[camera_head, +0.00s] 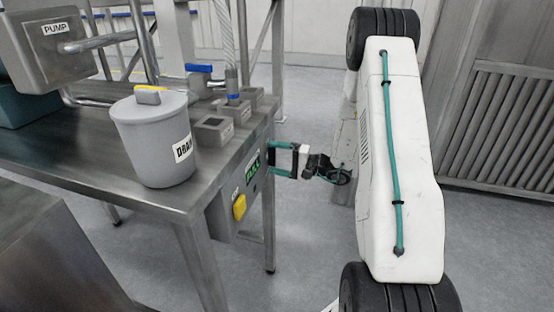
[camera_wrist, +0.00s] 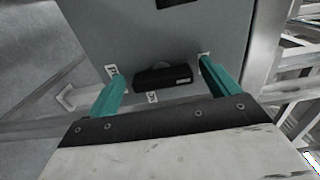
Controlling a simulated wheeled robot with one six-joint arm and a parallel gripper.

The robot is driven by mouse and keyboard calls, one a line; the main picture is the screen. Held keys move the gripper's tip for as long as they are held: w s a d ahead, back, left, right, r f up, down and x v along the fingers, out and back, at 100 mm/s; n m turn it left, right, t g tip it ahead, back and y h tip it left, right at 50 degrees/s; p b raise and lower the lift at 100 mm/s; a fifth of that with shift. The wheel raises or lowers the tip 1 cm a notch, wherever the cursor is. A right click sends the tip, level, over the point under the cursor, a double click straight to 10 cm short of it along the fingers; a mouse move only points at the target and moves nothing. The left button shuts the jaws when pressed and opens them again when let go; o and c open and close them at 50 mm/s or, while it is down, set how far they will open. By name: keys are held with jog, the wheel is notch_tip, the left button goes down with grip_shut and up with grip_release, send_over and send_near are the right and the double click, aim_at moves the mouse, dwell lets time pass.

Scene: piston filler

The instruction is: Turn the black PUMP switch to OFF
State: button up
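A black switch (camera_wrist: 165,77) shows in the wrist view on a grey panel, its bar lying nearly level across the picture. Small white labels sit to its left, right and below; their words are too small to read surely. My gripper (camera_wrist: 161,70) is open, with one teal finger on each side of the switch and a gap to it on both sides. In the head view my gripper (camera_head: 281,160) is at the right side of the control box (camera_head: 222,218) under the table edge. The switch is hidden there.
The steel table (camera_head: 80,165) carries a grey DRAIN bucket (camera_head: 150,135), a grey PUMP-labelled box (camera_head: 45,50) and a blue-handled valve (camera_head: 199,68).

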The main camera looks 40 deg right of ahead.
jog(key=v, duration=0.8)
dwell(0.4)
